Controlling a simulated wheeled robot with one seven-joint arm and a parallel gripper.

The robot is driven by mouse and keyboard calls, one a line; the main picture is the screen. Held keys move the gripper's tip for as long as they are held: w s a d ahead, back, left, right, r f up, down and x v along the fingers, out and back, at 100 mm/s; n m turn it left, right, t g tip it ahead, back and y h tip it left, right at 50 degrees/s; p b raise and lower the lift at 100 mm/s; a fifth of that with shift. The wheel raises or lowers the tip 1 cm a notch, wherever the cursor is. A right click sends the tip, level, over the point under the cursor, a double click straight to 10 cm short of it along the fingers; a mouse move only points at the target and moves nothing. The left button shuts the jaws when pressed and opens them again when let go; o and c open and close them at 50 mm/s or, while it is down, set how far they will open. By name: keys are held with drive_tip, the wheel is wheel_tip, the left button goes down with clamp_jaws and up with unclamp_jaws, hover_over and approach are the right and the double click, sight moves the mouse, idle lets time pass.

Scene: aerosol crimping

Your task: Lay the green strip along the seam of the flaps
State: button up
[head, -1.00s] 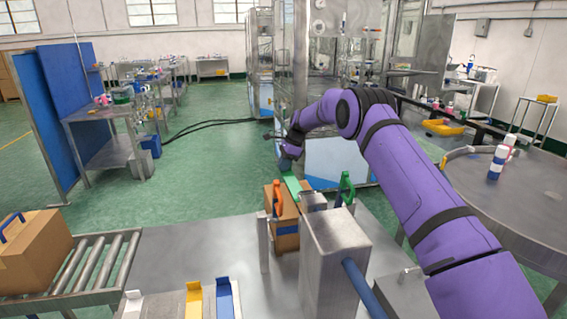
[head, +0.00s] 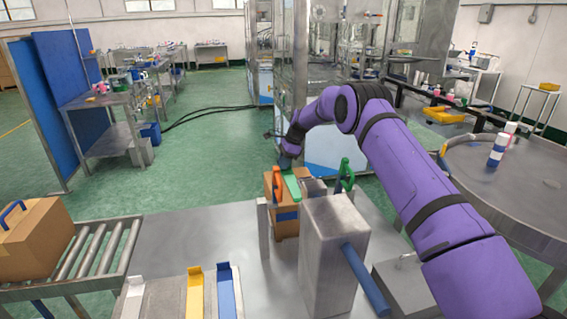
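The green strip (head: 291,185) lies at a slant over the top of a brown cardboard box (head: 285,225) with a dark blue band. The box stands on the metal table between metal fixture parts. My gripper (head: 285,162) is at the strip's far end, small and dark. Its fingers are too small to show whether they are open or shut on the strip. The seam of the flaps is not clearly visible, and I cannot tell whether the strip touches the box all along.
An orange handle (head: 277,184) and a green handle (head: 346,174) stand by the box. A grey metal block (head: 334,245) is in front. White, yellow and blue holders (head: 195,292) sit at the front edge. A roller conveyor (head: 90,255) with another box (head: 35,240) is at left.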

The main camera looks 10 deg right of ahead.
drive_tip(key=shift+o, duration=1.3)
drive_tip(key=v, duration=1)
drive_tip(key=shift+d+r, duration=0.2)
drive_tip(key=shift+r, duration=0.15)
